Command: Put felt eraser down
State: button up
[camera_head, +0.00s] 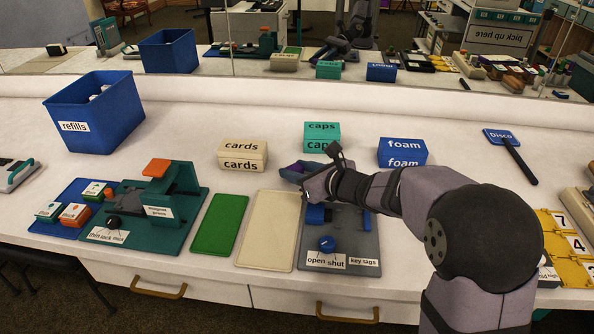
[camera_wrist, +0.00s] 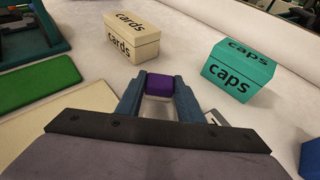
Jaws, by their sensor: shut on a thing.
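The felt eraser (camera_wrist: 160,83) is a small block, purple on top, with a pale part showing below it in the wrist view. My gripper (camera_wrist: 158,92) is shut on it, with one blue-grey finger on each side. In the head view my gripper (camera_head: 306,168) is just in front of the teal caps box, above the back of the grey key tags board. The eraser shows there only as a small purple patch. I cannot tell whether it touches the surface below.
The cream cards box (camera_head: 243,163) and teal caps box (camera_head: 322,144) stand behind; the blue foam box (camera_head: 402,160) is to the right. A green mat (camera_head: 219,224), cream mat (camera_head: 268,236) and grey key tags board (camera_head: 310,246) lie in front. White table is free behind the boxes.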

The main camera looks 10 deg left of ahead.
jog(key=shift+f, duration=0.15)
jog(key=o, duration=1)
jog(key=shift+r, duration=0.25)
jog(key=v, duration=1.2)
jog(key=shift+p, duration=0.3)
